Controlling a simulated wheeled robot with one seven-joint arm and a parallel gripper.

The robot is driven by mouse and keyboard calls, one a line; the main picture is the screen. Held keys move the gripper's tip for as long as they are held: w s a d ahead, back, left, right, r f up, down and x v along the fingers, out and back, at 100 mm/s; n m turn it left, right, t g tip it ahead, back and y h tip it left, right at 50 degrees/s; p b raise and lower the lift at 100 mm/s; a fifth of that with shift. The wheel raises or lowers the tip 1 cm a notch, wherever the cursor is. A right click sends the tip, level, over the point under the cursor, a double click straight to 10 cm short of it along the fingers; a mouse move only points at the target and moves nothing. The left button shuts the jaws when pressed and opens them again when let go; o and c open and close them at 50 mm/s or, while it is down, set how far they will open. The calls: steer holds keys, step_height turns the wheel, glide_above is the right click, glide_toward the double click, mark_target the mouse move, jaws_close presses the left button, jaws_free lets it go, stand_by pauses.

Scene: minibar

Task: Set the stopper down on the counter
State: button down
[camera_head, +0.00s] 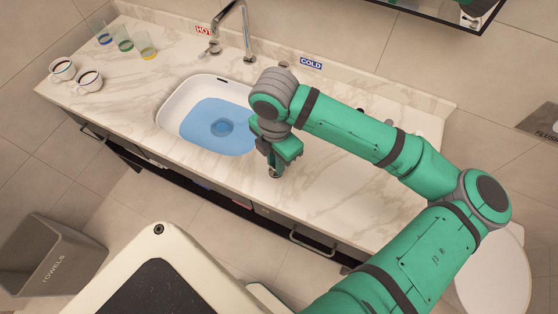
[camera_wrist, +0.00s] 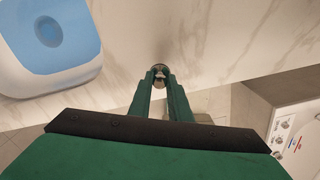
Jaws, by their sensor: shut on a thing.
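My gripper (camera_head: 275,165) is just right of the sink, low over the front part of the marble counter (camera_head: 330,165). In the wrist view its two green fingers (camera_wrist: 159,82) are shut on the stopper (camera_wrist: 159,70), a small round dark metal piece at the fingertips. The stopper also shows under the gripper in the head view (camera_head: 275,174). It is at or very close to the counter surface near the front edge; I cannot tell whether it touches. The fingers hide part of it.
The white sink (camera_head: 172,105) holds blue water (camera_head: 205,130), left of my gripper. Two cups (camera_head: 88,80) and several glasses (camera_head: 145,45) stand at the far left. The faucet (camera_head: 245,30) is behind the sink. The counter right of my gripper has bare room.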

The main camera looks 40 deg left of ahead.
steer(key=f, duration=0.1)
steer(key=w+f, duration=0.1)
steer(key=f, duration=0.1)
steer(key=shift+w+f, duration=0.15)
steer(key=shift+s+a+f, duration=0.2)
steer(key=shift+s+f, duration=0.1)
steer(key=shift+f, duration=0.05)
steer(key=shift+d, duration=0.1)
steer(key=shift+f, duration=0.15)
steer(key=c, duration=1.6)
jaws_free()
steer(key=shift+c, duration=0.2)
step_height(320, 180, up, 12)
steer(key=shift+r, duration=0.2)
